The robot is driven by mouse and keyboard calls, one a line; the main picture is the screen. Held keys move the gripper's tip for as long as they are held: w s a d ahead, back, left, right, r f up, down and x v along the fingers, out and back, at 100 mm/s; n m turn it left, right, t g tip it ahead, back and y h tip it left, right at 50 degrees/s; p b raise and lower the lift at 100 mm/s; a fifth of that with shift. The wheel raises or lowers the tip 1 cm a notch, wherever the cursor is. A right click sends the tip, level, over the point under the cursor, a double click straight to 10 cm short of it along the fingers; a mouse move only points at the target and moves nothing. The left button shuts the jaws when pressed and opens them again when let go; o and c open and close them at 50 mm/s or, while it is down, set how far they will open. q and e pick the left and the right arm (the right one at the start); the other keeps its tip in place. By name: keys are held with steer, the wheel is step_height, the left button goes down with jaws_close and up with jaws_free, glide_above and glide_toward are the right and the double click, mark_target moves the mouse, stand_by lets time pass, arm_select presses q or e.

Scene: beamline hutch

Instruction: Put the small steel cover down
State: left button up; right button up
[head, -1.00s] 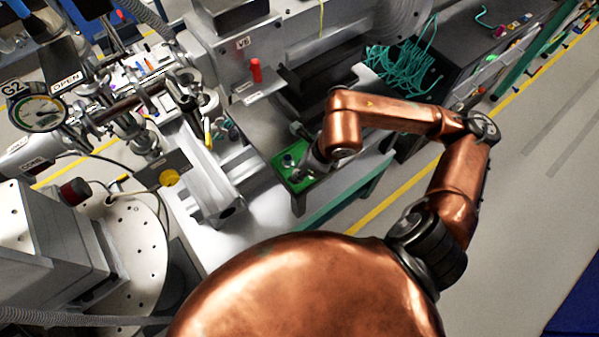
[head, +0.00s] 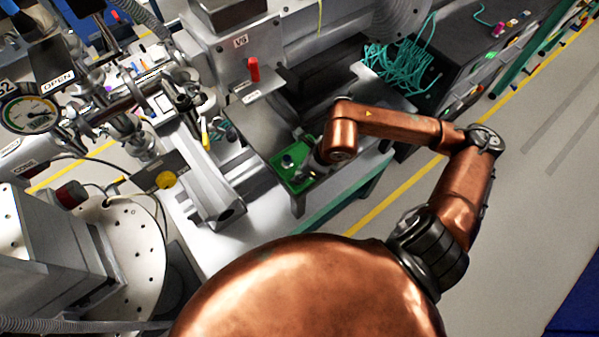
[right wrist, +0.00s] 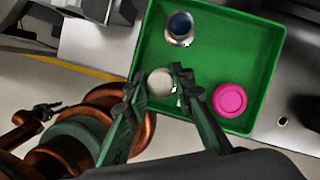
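A small pale round piece, which looks like the steel cover (right wrist: 160,82), shows over the green tray in the right wrist view. My right gripper (right wrist: 156,80) has its fingertips on either side of it, with a narrow gap at the left finger, so it looks open. I cannot tell for certain whether the cover rests on the tray floor. The green tray (right wrist: 205,62) also shows in the head view (head: 297,186), where my right wrist partly hides it and the cover cannot be made out. My left gripper is not in view.
In the tray stand a steel cup with a dark blue inside (right wrist: 180,28) and a pink round cap (right wrist: 230,100). Teal cables (head: 400,65) lie behind my right arm.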

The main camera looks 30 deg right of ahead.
steer(key=shift+o, duration=0.7)
steer(key=shift+r, duration=0.15)
steer(key=p+v, duration=0.2)
steer(key=v, duration=1)
